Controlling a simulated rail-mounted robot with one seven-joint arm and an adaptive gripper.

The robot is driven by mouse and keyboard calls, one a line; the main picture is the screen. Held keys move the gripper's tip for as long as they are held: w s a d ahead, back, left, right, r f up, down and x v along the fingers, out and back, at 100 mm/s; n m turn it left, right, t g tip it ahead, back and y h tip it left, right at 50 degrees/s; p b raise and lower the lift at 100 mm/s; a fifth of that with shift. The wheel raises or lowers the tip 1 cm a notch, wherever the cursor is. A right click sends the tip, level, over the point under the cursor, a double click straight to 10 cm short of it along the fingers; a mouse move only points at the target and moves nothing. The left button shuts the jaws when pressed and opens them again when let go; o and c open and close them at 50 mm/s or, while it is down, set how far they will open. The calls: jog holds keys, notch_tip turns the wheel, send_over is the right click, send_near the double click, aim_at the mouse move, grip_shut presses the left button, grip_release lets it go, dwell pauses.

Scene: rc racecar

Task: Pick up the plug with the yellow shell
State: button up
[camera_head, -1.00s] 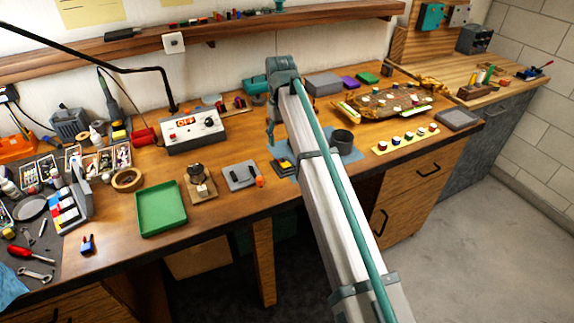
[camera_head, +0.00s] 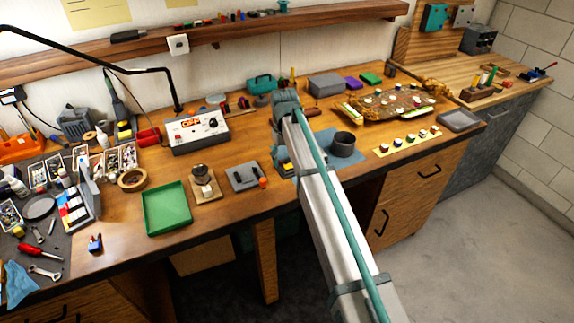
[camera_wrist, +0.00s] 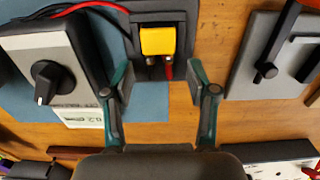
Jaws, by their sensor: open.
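The plug with the yellow shell (camera_wrist: 158,41) sits at the top middle of the wrist view, in a dark grey holder (camera_wrist: 177,69). A red part shows just below the shell. My gripper (camera_wrist: 154,82) is open and empty. Its two teal-and-grey fingers lie left and right of the holder, with the yellow shell beyond the tips between them. I cannot tell the height gap. In the head view my gripper is partly hidden by my arm, close above the small dark and yellow item on the blue mat (camera_head: 352,158).
A grey box with a black knob (camera_wrist: 47,84) stands close to the left finger, with red and black cables behind it. A grey plate with a black bar (camera_wrist: 247,75) lies to the right. A green tray (camera_head: 167,207) stands further left on the bench.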

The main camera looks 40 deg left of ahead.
jog(key=c, duration=1)
